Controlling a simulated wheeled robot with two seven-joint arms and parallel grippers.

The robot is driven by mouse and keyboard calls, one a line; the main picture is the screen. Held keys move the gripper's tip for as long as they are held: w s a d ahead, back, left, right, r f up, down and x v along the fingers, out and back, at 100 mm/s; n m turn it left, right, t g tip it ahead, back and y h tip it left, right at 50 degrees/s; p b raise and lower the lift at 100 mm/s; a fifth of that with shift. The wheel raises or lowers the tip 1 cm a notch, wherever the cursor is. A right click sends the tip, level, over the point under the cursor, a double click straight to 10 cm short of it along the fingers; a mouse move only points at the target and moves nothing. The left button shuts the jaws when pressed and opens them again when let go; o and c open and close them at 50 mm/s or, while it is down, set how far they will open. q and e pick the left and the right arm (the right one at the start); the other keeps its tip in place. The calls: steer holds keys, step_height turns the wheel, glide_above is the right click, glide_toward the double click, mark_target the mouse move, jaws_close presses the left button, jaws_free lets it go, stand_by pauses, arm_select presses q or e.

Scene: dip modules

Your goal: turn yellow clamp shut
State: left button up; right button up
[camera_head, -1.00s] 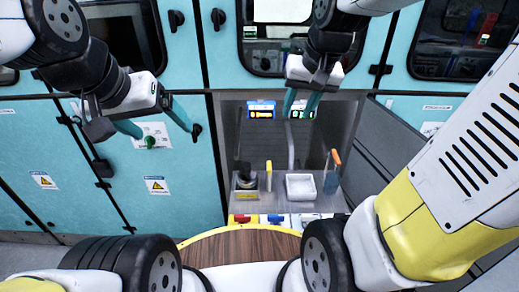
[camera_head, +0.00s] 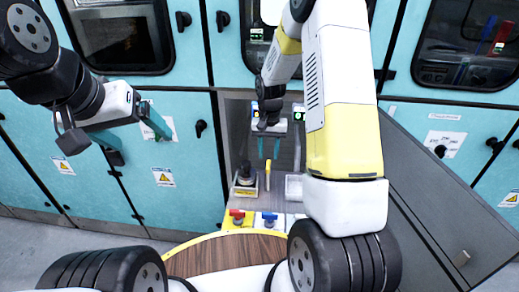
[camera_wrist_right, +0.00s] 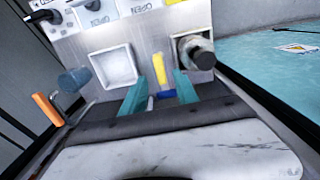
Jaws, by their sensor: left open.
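The yellow clamp handle (camera_head: 267,174) stands upright on the grey work surface in the recess, between a black cylinder and a white tray. In the right wrist view, the yellow handle (camera_wrist_right: 150,88) shows between my right gripper's two teal fingers, beside a blue piece (camera_wrist_right: 166,94). My right gripper (camera_head: 269,149) is open, pointing down just above the handle; no contact is visible. The fingers also show apart in the wrist view (camera_wrist_right: 160,88). My left gripper (camera_head: 142,147) is open and empty in front of the teal cabinet doors at the left.
The black cylinder (camera_head: 246,174) sits in a square holder left of the handle. The white tray (camera_head: 293,187) is to its right, partly behind my right arm. Red (camera_head: 237,214) and blue (camera_head: 269,216) valve handles are at the front edge. An orange handle (camera_wrist_right: 47,108) shows in the wrist view.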

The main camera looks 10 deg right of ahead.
mark_target(268, 164)
step_height(268, 164, down, 5)
steer(key=shift+r, duration=0.1)
steer(key=shift+c, duration=0.3)
jaws_close()
